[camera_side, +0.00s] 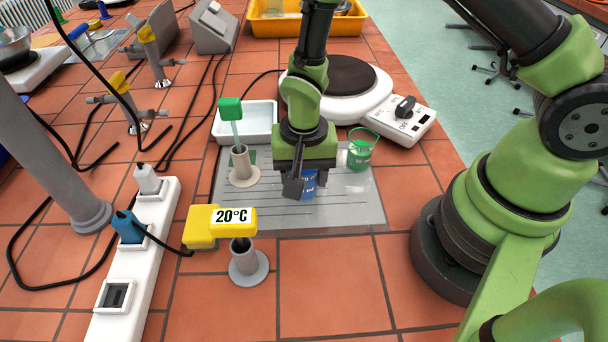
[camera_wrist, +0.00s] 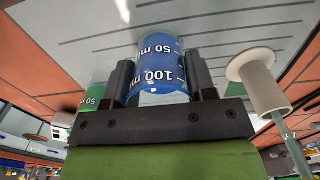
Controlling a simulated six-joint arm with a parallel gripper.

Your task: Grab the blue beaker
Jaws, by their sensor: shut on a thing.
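The blue beaker (camera_side: 308,183) stands on the grey mat (camera_side: 345,208), partly hidden behind my gripper in the side view. My gripper (camera_side: 300,185) points down over it. In the wrist view the blue beaker (camera_wrist: 162,68), marked 50 ml and 100 ml, sits between the two dark fingers of my gripper (camera_wrist: 160,80), which are shut on its sides. I cannot tell whether the beaker's base touches the mat.
A green beaker (camera_side: 360,152) stands close to the right of my gripper. A holder with a green-topped rod (camera_side: 241,165) is to the left, and a yellow 20°C thermometer (camera_side: 225,217) is in front. A hotplate (camera_side: 340,85) and white tray (camera_side: 247,121) lie behind.

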